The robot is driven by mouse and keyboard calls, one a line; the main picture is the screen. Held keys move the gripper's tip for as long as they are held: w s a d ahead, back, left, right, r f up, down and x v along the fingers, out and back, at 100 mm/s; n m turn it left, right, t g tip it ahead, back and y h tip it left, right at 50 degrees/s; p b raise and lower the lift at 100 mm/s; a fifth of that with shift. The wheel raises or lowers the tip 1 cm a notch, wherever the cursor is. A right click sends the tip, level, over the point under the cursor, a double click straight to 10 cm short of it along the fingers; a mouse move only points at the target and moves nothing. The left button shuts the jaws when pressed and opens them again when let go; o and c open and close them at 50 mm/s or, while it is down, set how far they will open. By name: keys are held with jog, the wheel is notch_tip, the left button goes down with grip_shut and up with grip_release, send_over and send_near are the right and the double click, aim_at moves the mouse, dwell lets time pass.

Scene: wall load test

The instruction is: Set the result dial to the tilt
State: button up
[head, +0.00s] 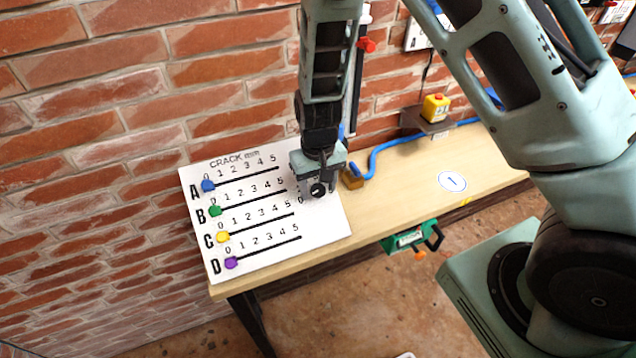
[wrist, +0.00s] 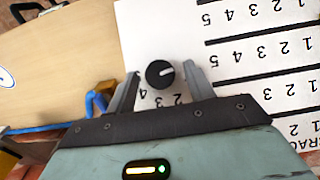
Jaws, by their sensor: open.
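The result dial is a round black knob (wrist: 160,74) on the white board (wrist: 150,20); a white pointer mark on it points to the right in the wrist view. The numbers 2, 3 and 4 show upside down beside it. My gripper (wrist: 160,84) is open, with one finger on each side of the knob and gaps visible between. In the head view my gripper (head: 318,178) hangs over the board's right part, and the knob (head: 318,190) shows just below it. Some dial numbers are hidden by the fingers. I cannot make out a tilt reading.
The white board also carries CRACK mm sliders: blue (head: 208,185), green (head: 215,211), yellow (head: 223,237) and purple (head: 231,262), each at its 0 end. A blue cable (head: 385,146), a yellow device (head: 435,107) and a green device (head: 410,239) are to the right. A brick wall stands behind.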

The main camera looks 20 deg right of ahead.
jog(key=shift+c, duration=0.3)
jog(key=c, duration=0.9)
jog(key=shift+f+b, duration=0.1)
jog(key=shift+b, duration=0.35)
